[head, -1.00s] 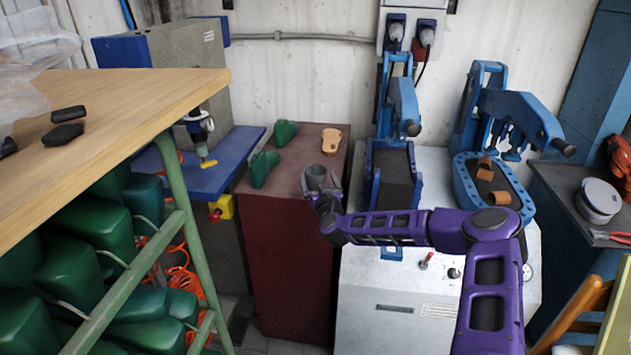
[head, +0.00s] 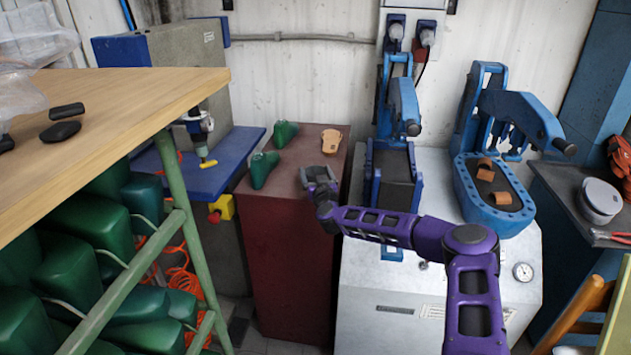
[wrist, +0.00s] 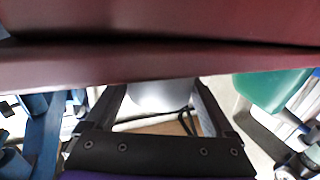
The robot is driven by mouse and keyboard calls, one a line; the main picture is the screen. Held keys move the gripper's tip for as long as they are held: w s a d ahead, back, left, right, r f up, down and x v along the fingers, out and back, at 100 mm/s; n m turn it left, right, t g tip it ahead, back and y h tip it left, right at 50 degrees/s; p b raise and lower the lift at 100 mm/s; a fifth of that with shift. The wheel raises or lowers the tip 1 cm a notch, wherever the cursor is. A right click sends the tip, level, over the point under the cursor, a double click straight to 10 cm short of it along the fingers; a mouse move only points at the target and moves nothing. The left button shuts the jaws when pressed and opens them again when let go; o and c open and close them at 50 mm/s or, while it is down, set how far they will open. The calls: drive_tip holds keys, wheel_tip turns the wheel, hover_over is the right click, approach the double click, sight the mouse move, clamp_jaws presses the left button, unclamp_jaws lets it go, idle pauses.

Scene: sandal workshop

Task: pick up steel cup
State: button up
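My gripper (head: 319,174) is at the front right of the dark red cabinet top (head: 290,178), its fingers spread apart. I cannot clearly make out the steel cup in the head view now. In the wrist view the two dark fingers of my gripper (wrist: 158,92) stand wide apart. A pale grey rounded shape (wrist: 160,95) shows between them; I cannot tell whether it is the cup. A dark red surface (wrist: 160,62) crosses the upper wrist view and hides the fingertips.
Green shoe lasts (head: 264,168) and a tan sole (head: 331,140) lie on the cabinet top, left of and behind my gripper. A blue press (head: 392,175) stands close on the right. A wooden shelf (head: 130,95) is at the left.

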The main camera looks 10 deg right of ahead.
drive_tip(key=c, duration=0.6)
drive_tip(key=shift+o, duration=0.2)
drive_tip(key=shift+r, duration=0.15)
